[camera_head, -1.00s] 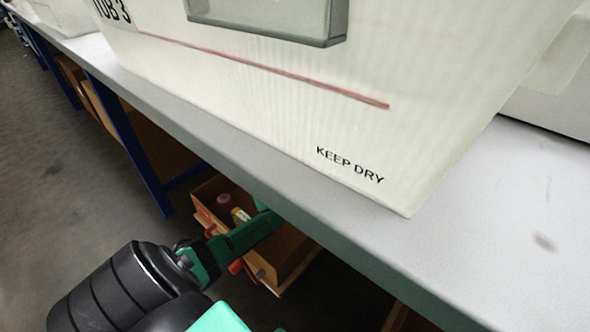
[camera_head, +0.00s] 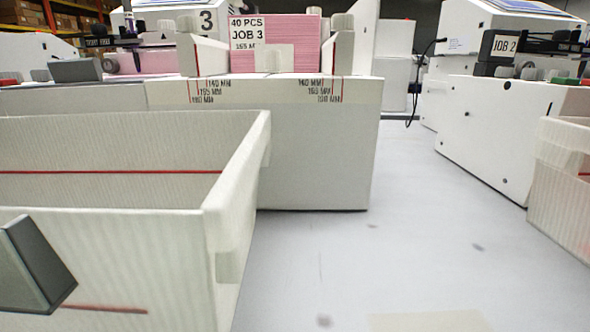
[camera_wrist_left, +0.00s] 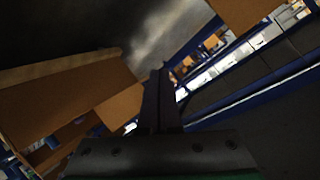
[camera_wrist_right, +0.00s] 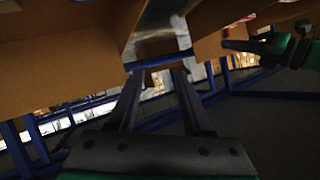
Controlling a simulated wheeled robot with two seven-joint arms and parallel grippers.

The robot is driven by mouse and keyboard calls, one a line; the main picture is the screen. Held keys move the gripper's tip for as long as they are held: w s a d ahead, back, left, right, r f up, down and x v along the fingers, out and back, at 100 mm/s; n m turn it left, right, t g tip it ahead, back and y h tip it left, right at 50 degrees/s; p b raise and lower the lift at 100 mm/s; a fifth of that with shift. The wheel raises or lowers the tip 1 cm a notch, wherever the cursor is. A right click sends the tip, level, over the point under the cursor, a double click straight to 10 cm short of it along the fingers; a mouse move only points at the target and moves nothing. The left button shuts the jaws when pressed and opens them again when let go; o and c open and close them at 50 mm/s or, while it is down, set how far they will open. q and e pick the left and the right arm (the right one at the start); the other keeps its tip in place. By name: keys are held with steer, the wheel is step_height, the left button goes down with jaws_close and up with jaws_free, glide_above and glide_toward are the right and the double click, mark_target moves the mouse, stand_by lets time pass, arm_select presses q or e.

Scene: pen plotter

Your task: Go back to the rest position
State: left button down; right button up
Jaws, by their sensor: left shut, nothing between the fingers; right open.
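My left gripper (camera_wrist_left: 158,75) shows in the left wrist view, its fingers together and nothing between them. My right gripper (camera_wrist_right: 155,75) shows in the right wrist view, its two fingers apart and empty. Neither gripper shows in the head view. The right wrist view also shows a green and black arm part (camera_wrist_right: 275,45) at the upper right, probably my other arm. Both wrist views are dark.
A white open tub (camera_head: 120,235) stands close at the left of the pale table (camera_head: 400,265). Behind it is a paper feeder with a pink stack (camera_head: 290,35) labelled JOB 3. A JOB 2 machine (camera_head: 490,130) stands right. The middle table is clear. Brown panels (camera_wrist_left: 70,90) flank the left gripper.

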arm_select(q)
steer(key=s+d+r+n+g+h+p, duration=0.1)
steer(key=s+d+r+n+h, duration=0.1)
steer(key=s+d+n, duration=0.45)
steer(key=s+d+r+n+g+h+p, duration=0.1)
steer(key=s+d+r+n+p, duration=0.2)
steer(key=d, duration=0.7)
steer(key=s+a+r+g+y+p, duration=0.1)
steer(key=s+a+g+y+p, duration=0.1)
steer(key=s+a+p, duration=0.4)
steer(key=s+a+r+g+y+p, duration=0.1)
steer(key=s+a+g+p, duration=0.3)
steer(key=p, duration=1.2)
steer(key=s+a+r+m+g+y+p, duration=0.1)
steer(key=s+a+g+y+p, duration=0.2)
steer(key=s+a+p, duration=0.6)
steer(key=s+p, duration=0.3)
steer(key=shift+s+a+r+g, duration=0.35)
steer(key=shift+s+g, duration=0.05)
arm_select(e)
steer(key=s+d+r+g+h, duration=0.2)
steer(key=s+d+g, duration=0.3)
steer(key=s+d, duration=0.5)
steer(key=s+d+r+g+h, duration=0.3)
steer(key=s+d+g+h, duration=0.2)
steer(key=s+d, duration=0.4)
steer(key=s, duration=0.2)
steer(key=shift+s+d+r+n, duration=0.15)
steer(key=shift+s+d+n, duration=0.15)
steer(key=shift+s+d, duration=0.1)
